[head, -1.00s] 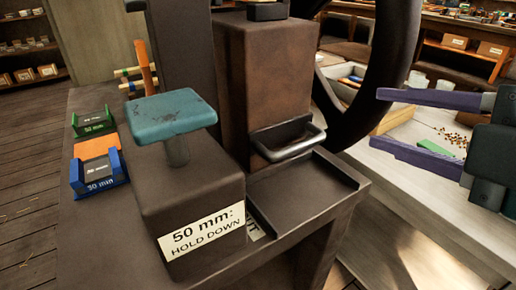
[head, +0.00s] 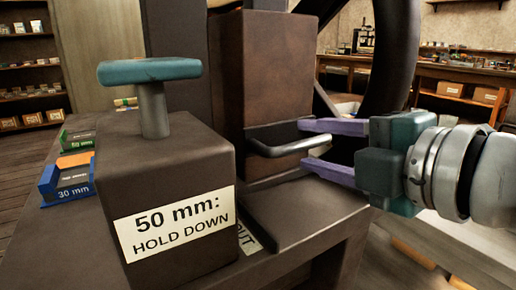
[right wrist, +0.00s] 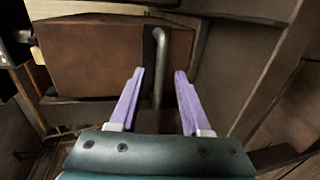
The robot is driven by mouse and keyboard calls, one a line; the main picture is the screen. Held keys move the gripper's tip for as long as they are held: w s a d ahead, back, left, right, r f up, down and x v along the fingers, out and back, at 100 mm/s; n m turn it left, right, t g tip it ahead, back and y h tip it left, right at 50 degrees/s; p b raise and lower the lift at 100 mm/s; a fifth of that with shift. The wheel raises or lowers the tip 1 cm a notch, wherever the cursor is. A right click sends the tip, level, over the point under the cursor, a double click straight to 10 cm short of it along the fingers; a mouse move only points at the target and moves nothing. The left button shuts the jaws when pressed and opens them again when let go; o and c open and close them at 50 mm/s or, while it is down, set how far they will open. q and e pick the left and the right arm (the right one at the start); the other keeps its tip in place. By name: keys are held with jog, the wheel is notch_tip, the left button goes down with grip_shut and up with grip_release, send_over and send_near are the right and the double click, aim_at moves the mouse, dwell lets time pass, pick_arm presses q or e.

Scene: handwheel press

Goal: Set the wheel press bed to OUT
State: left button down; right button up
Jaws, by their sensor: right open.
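The wheel press has a brown block (head: 265,75) with a grey bar handle (head: 290,145) on its front, above a dark bed tray (head: 290,208). A label partly reading "OUT" (head: 246,238) is mostly hidden behind the near block. My right gripper (head: 322,150) is open, its purple fingers at the right end of the handle. In the right wrist view the handle (right wrist: 160,70) stands between the two spread fingers (right wrist: 158,100), apart from both. My left gripper is not in view.
A near block (head: 165,185) labelled "50 mm: HOLD DOWN" carries a teal T-shaped knob (head: 150,72). The large dark handwheel (head: 395,55) stands behind my right gripper. Green (head: 75,140) and blue (head: 68,185) holders lie at the left.

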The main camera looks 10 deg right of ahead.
jog(key=shift+x, duration=1.2)
jog(key=shift+c, duration=0.4)
grip_shut()
